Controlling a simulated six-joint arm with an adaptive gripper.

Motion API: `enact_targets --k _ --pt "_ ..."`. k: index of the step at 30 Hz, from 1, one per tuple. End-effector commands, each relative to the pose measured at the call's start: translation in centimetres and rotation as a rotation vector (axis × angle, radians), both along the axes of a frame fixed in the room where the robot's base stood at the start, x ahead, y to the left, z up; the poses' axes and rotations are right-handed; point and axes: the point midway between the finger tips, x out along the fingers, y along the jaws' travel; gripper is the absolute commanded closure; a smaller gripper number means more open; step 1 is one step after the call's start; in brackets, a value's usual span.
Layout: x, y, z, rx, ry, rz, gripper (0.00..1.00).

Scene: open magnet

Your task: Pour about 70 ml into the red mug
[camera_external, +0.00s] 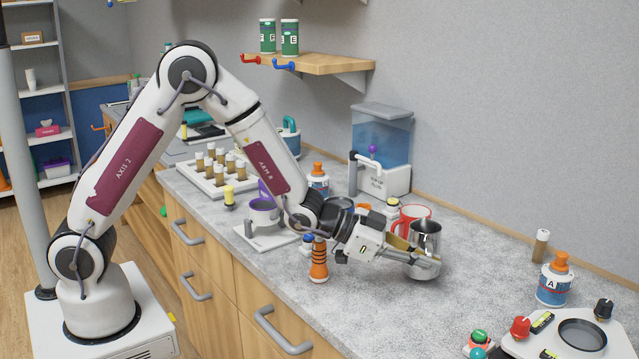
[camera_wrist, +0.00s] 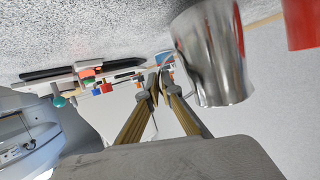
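The red mug (camera_external: 412,213) stands on the counter behind a shiny metal pitcher (camera_external: 426,240), which partly hides it. Part of the mug (camera_wrist: 302,22) shows at the top right of the wrist view. The pitcher (camera_wrist: 212,55) looks upright in the external view and is just right of my fingers in the wrist view, which appears upside down. My gripper (camera_external: 422,258) has its fingertips (camera_wrist: 155,88) close together at the pitcher's side, seemingly on its thin handle. The contents of pitcher and mug are hidden. I cannot tell whether the pitcher touches the counter.
An orange-and-black bottle (camera_external: 318,260) stands near the counter's front edge, left of my gripper. A pump bottle (camera_external: 553,280) and a control panel with knobs (camera_external: 535,345) are at the right. A water dispenser (camera_external: 381,145) stands behind.

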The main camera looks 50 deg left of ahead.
Motion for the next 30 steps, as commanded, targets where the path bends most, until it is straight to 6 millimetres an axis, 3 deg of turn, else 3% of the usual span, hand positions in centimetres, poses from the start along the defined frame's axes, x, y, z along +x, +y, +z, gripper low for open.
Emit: enact_targets --k 17,30 --pt "0.3 0.6 -0.5 0.0 -0.007 0.001 1.0" --pt "1.2 1.7 1.5 -0.122 0.097 -0.002 1.0"
